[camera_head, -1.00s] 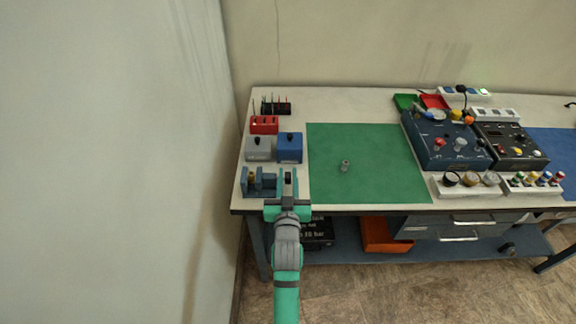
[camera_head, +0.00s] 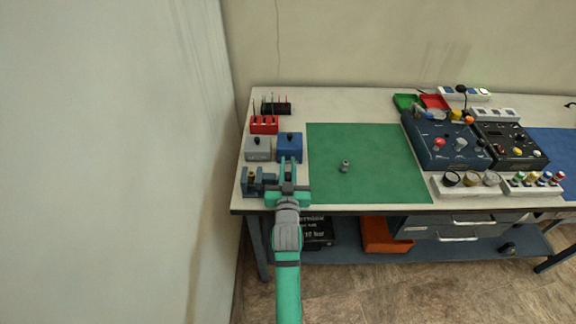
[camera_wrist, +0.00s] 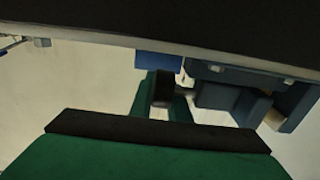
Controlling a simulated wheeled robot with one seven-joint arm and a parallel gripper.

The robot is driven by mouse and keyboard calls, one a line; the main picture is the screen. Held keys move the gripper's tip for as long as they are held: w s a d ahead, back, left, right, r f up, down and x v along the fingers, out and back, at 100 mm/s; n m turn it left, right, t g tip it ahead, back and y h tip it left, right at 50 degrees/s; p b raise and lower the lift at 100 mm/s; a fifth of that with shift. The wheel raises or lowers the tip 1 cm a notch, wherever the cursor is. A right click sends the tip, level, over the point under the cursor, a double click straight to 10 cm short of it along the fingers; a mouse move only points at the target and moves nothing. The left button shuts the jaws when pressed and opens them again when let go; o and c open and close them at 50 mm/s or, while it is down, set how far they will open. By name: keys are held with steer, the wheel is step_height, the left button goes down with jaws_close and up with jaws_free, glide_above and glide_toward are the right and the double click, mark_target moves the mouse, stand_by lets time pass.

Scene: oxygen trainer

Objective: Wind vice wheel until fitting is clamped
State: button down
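The blue vice (camera_head: 262,188) stands at the front left of the bench. A small brass-coloured fitting (camera_head: 251,176) sits upright between its jaws; whether the jaws press on it is too small to tell. My gripper (camera_head: 288,168) is at the vice's right end, over the wheel side, and hides the wheel in the head view. In the wrist view the vice (camera_wrist: 228,100) is at the upper right. A dark block, apparently the vice wheel (camera_wrist: 161,88), shows between my green fingertips. I cannot tell whether the fingers touch it.
A blue box (camera_head: 290,148) and a grey box (camera_head: 258,149) stand just behind the vice. A red block (camera_head: 264,124) is farther back. The green mat (camera_head: 375,165) to the right is clear except for a small metal fitting (camera_head: 345,166).

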mark_target(289, 173)
steer(key=shift+g, duration=0.3)
steer(key=g, duration=0.1)
steer(key=f+g, duration=0.1)
steer(key=g, duration=0.2)
steer(key=shift+w+f+g, duration=0.2)
steer(key=shift+f+g, duration=0.15)
steer(key=shift+g, duration=0.05)
steer(key=shift+s+d+f+g, duration=0.1)
steer(key=shift+f+g, duration=0.3)
steer(key=shift+g, duration=0.55)
steer(key=shift+s+f+g, duration=0.1)
steer(key=shift+f+g, duration=0.3)
steer(key=shift+g, duration=0.55)
steer(key=shift+d, duration=0.1)
steer(key=c, duration=2)
jaws_free()
steer(key=shift+s+r, duration=0.1)
